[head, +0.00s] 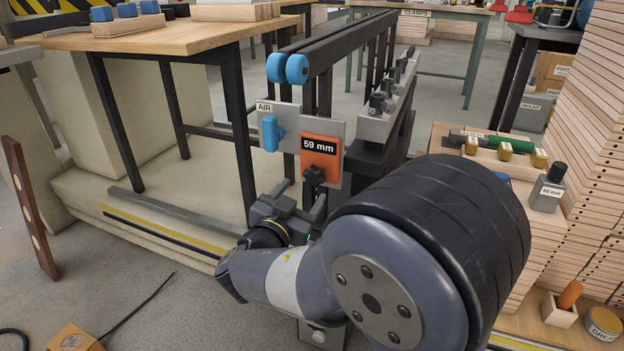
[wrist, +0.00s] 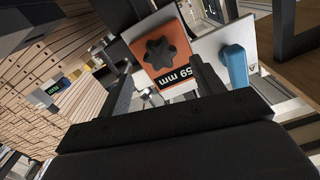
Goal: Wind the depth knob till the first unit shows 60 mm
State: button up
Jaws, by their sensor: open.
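The first unit is an orange box (head: 321,153) on a grey plate, and its black display (head: 319,146) reads "59 mm". The depth knob (head: 314,175) is black and lobed, below the display. In the wrist view the knob (wrist: 160,53) appears upside down with the orange face around it. My gripper (head: 301,196) is open, just below and in front of the knob, with nothing between its fingers. In the wrist view a dark finger (wrist: 206,76) stands beside the unit, apart from the knob.
A plate marked "AIR" with a blue handle (head: 270,133) is close left of the unit. Blue rollers (head: 287,68) and dark rails run above and behind. A wooden table (head: 160,38) stands left.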

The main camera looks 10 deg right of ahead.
aim_at(312, 179)
jog(key=shift+x, duration=3.55)
jog(key=c, duration=1.1)
jog(key=shift+m, duration=0.6)
jog(key=shift+m, duration=1.2)
jog(key=o, duration=1.1)
